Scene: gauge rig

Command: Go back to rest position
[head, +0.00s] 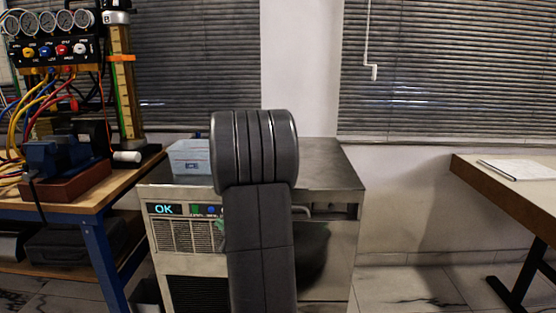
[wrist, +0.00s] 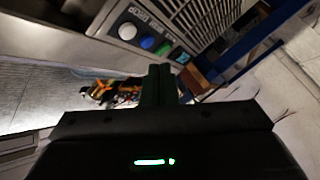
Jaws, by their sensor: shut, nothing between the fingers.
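My gripper (wrist: 160,72) shows in the wrist view as two dark fingers pressed together, with nothing between them. Past the fingertips, that view shows the machine's vent and its white, blue and green buttons (wrist: 145,40), tilted. In the head view my dark grey arm stands upright in front of the metal machine (head: 330,178) and covers part of its top and front. My gripper is hidden in the head view. The machine's small screen (head: 165,209) reads OK.
A gauge panel (head: 50,48) with several dials and coloured hoses stands on the left bench, near a blue vise (head: 62,155). A pale box (head: 189,157) sits on the machine. A desk (head: 510,197) with papers (head: 520,169) is at the right. Floor between machine and desk is clear.

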